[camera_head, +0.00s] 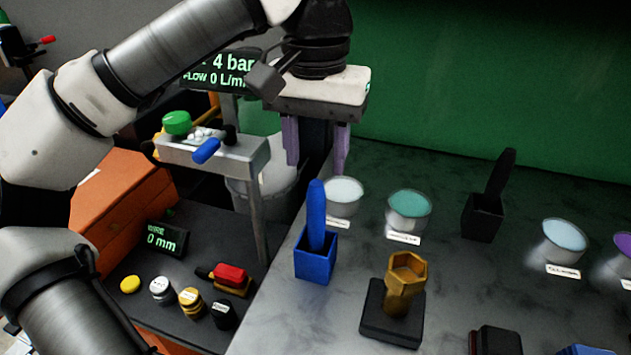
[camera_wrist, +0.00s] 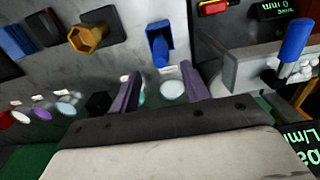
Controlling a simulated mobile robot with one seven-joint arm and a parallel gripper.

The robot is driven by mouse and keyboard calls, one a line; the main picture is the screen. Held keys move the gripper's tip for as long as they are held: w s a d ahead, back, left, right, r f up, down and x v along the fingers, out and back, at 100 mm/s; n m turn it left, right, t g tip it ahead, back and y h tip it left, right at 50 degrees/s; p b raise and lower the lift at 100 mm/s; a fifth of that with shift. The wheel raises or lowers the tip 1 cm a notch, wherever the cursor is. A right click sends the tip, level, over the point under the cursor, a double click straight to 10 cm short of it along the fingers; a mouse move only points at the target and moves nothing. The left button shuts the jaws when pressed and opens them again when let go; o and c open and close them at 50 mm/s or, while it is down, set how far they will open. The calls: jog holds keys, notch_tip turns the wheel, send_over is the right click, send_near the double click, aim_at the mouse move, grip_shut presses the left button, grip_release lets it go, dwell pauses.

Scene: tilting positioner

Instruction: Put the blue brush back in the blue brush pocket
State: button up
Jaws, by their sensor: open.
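The blue brush (camera_head: 316,208) stands handle up in the blue brush pocket (camera_head: 315,266), a small square blue box near the table's left edge. Its lower end is hidden inside the pocket. In the wrist view the blue brush (camera_wrist: 159,49) and blue pocket (camera_wrist: 155,30) are at top centre, beyond my fingertips. My gripper (camera_head: 316,170) has two purple fingers pointing down, spread apart with nothing between them. In the head view it appears above and behind the brush handle. The wrist view shows the gripper (camera_wrist: 160,82) empty too, with no visible contact with the brush.
A white cup (camera_head: 343,197) and teal cup (camera_head: 409,208) stand near the pocket. A brass hex piece on a dark base (camera_head: 390,325) is in front. A black brush in a black pocket (camera_head: 482,220) stands right. A metal bracket (camera_head: 235,156) with a blue lever is left.

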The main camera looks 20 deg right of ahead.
jog(key=shift+r, duration=1.7)
